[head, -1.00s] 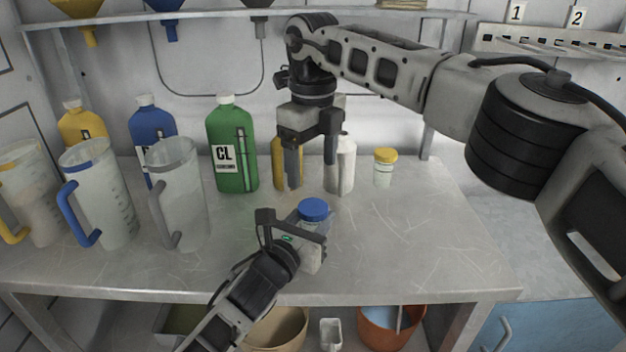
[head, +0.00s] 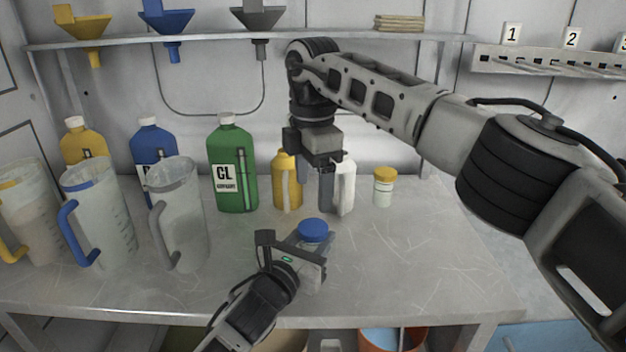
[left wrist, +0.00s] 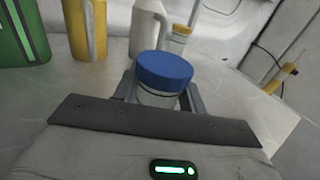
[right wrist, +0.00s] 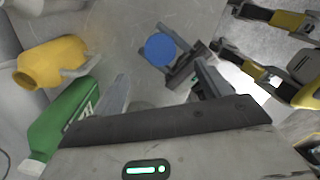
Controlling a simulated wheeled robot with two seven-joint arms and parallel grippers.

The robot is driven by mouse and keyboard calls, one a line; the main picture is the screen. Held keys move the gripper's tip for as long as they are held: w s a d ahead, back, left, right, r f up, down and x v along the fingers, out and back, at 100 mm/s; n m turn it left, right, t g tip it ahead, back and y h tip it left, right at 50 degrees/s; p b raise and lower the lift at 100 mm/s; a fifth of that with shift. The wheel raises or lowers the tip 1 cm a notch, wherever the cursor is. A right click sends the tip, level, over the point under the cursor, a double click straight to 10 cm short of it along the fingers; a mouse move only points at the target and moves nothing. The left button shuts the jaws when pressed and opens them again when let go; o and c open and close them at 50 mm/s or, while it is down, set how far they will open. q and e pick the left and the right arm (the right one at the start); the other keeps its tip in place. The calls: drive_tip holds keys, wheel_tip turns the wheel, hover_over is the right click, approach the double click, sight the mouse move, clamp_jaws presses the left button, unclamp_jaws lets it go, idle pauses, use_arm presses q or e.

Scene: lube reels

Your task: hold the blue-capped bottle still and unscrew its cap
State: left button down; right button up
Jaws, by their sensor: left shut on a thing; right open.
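The blue-capped bottle (head: 313,232) stands upright on the grey bench near the front middle, with its blue cap on top. My left gripper (head: 303,258) is shut around the bottle's body below the cap. In the left wrist view the blue cap (left wrist: 164,70) sits above the fingers, which hold the clear body from both sides. My right gripper (head: 318,195) is open and empty, pointing down above and behind the bottle. In the right wrist view the blue cap (right wrist: 160,49) shows beyond the open fingers. The bottle's lower part is mostly hidden by my left gripper.
A yellow bottle (head: 286,180), a white bottle (head: 344,188) and a yellow-capped jar (head: 383,188) stand behind. A green bottle (head: 233,165) and several jugs, including a grey-handled one (head: 178,215), stand left. The bench (head: 430,265) is clear on the right.

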sight(313, 227)
drive_tip(key=shift+f, duration=4)
